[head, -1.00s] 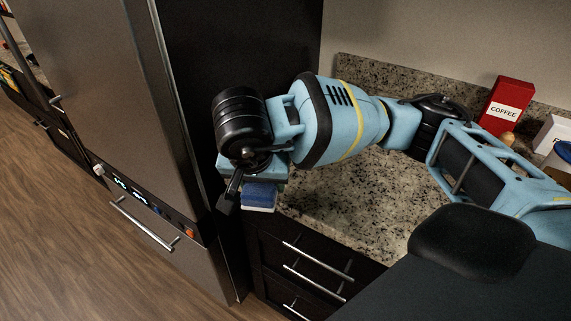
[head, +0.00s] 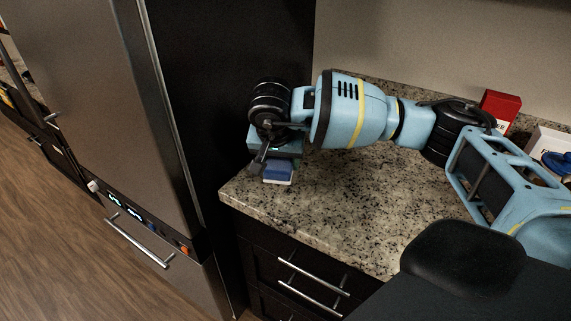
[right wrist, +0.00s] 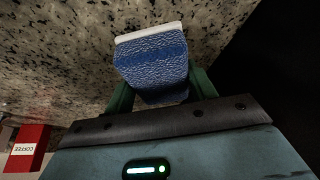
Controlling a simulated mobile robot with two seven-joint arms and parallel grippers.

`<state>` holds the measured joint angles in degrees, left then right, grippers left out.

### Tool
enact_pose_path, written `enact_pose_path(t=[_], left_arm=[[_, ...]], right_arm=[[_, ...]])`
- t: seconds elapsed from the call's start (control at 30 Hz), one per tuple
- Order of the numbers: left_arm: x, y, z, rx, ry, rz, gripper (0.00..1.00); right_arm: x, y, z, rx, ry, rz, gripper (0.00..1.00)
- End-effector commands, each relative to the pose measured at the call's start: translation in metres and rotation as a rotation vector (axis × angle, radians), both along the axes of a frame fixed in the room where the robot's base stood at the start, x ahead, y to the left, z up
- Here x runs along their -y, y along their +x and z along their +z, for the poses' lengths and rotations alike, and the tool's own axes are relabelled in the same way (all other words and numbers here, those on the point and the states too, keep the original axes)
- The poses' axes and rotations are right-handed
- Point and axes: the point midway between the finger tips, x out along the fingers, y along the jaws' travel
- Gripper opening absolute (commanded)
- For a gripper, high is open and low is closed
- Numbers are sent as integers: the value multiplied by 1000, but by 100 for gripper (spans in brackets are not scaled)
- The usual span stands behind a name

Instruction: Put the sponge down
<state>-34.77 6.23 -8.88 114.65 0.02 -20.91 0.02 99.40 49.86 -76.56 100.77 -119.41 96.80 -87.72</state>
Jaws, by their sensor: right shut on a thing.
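The sponge (head: 278,172) is blue with a white layer. My right gripper (head: 267,168) is shut on it, over the left part of the granite counter (head: 330,205) in the head view. In the right wrist view the sponge (right wrist: 152,58) sits between the two green fingers (right wrist: 155,90), with the counter surface (right wrist: 60,50) behind it. I cannot tell whether the sponge touches the counter. My left gripper is not in view.
A red coffee box (head: 499,108) stands at the back right of the counter, with a white box (head: 545,140) beside it. The fridge (head: 90,100) stands to the left. The middle of the counter is clear.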

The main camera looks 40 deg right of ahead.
Motion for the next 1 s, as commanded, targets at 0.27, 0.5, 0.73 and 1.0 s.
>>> enact_pose_path(t=[0.27,0.5,0.73,1.0], left_arm=[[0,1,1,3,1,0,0],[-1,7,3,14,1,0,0],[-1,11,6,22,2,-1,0],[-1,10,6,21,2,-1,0]], right_arm=[[15,9,-2,0,0,1,37],[26,16,-11,-3,-2,0,37],[26,16,-36,0,0,0,37],[26,16,-38,0,0,0,37]])
